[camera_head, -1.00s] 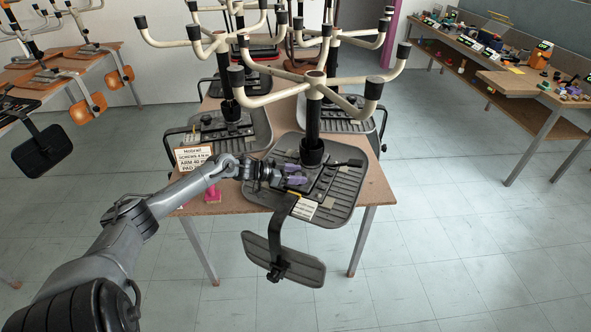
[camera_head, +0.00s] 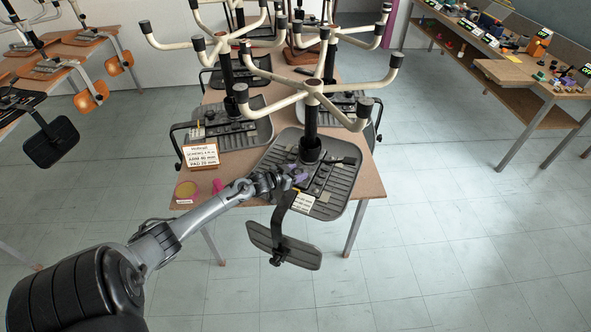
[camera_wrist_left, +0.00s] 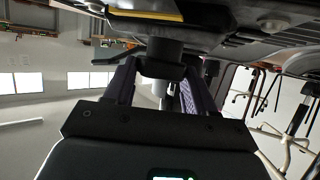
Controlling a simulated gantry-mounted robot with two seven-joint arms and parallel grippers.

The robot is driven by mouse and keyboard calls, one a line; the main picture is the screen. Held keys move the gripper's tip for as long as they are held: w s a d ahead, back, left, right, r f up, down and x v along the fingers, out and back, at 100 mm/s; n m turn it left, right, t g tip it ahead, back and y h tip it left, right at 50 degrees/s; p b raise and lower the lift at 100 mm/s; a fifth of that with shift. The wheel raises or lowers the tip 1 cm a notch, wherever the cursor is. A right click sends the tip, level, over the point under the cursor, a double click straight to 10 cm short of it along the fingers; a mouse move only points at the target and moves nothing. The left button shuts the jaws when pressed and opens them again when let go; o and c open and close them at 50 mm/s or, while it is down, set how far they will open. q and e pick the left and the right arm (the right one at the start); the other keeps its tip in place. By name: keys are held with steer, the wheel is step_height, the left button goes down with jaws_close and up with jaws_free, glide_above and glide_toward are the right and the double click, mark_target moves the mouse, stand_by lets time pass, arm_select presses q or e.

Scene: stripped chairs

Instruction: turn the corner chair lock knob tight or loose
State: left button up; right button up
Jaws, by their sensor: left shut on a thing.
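The corner chair (camera_head: 325,178) is upside down at the table's near corner, its ribbed black seat underside facing up and its cream star base in the air. My left gripper (camera_head: 294,175) reaches the mechanism at the left-front part of this seat. In the left wrist view, its purple-lined fingers (camera_wrist_left: 163,78) are shut on a dark knob (camera_wrist_left: 164,63) below the seat mechanism. The knob is mostly hidden by the gripper in the head view. I cannot tell whether the knob is tight or loose. My right gripper is in neither view.
The corner chair's backrest (camera_head: 283,246) hangs over the front edge. More upturned chairs crowd behind. The floor at right is clear.

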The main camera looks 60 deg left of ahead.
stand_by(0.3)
arm_select(q)
steer(key=o, duration=1)
steer(key=shift+w, duration=0.1)
steer(key=shift+o, duration=0.2)
steer(key=shift+s+d+r, duration=0.15)
steer(key=shift+s+r, duration=0.1)
steer(key=shift+s, duration=0.4)
steer(key=p+v, duration=0.2)
steer(key=v, duration=0.7)
steer(key=shift+s+p, duration=0.25)
steer(key=shift+p, duration=0.1)
steer(key=shift+d+r, duration=0.1)
